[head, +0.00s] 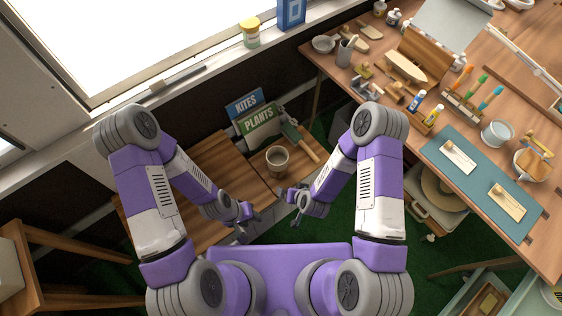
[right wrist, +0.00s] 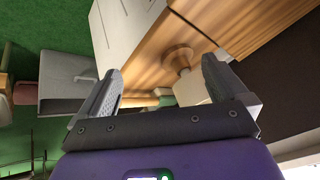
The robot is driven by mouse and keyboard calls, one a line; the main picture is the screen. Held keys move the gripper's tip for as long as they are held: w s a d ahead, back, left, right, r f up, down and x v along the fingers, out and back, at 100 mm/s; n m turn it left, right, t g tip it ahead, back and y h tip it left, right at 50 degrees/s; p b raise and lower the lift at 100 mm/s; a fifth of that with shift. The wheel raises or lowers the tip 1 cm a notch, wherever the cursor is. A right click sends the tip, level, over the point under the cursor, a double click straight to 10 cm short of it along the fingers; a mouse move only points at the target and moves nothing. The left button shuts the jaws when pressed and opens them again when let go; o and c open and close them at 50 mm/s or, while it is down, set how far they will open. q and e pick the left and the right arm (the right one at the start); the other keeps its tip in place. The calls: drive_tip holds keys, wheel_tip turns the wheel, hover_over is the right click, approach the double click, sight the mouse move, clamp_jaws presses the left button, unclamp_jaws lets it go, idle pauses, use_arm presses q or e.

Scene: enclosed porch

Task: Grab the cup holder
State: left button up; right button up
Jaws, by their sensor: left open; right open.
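A grey-beige, cup-shaped holder with a dark inside (head: 277,158) stands upright on the low wooden table (head: 222,160) in the head view. I take it for the cup holder. My left gripper (head: 249,218) is open and empty, in front and left of the holder and apart from it. My right gripper (head: 290,206) is open, in front and slightly right of the holder, also apart. In the right wrist view its two fingers (right wrist: 163,85) are spread with nothing gripped. A round wooden piece (right wrist: 178,57) shows beyond them; I cannot tell what it is.
Books marked KITES (head: 245,103) and PLANTS (head: 259,119) and a green-bladed trowel (head: 299,138) lie behind the holder. A crowded workbench (head: 440,110) stands on the right, a window sill (head: 190,85) behind. A wooden stool-like piece (head: 75,243) is at left.

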sight(278, 170)
drive_tip(key=w+a+f+t+b, duration=0.1)
drive_tip(key=w+t, duration=0.1)
drive_tip(key=w+a+n+t+h+b, duration=0.1)
drive_tip(key=a+t, duration=0.1)
drive_tip(key=w+a+f+t+b, duration=0.1)
drive_tip(key=w+t, duration=0.1)
drive_tip(key=shift+w+a+f+n+h, duration=0.15)
drive_tip(key=shift+w+f+n+h, duration=0.15)
drive_tip(key=shift+f+h, duration=0.1)
drive_tip(key=shift+w+a+r+t+b, duration=0.25)
drive_tip(key=shift+t+b, duration=0.2)
drive_tip(key=shift+t, duration=0.25)
drive_tip(key=shift+w+a+h, duration=0.1)
drive_tip(key=shift+w+h, duration=0.05)
drive_tip(key=shift+h, duration=0.15)
drive_tip(key=b+x, duration=0.1)
drive_tip(key=x, duration=0.1)
drive_tip(key=b+x, duration=0.1)
drive_tip(key=x, duration=0.1)
drive_tip(key=b+x, duration=0.1)
drive_tip(key=x, duration=0.2)
drive_tip(key=shift+w+a+r, duration=0.2)
drive_tip(key=shift+w+r, duration=0.05)
drive_tip(key=shift+r, duration=0.05)
drive_tip(key=c, duration=0.8)
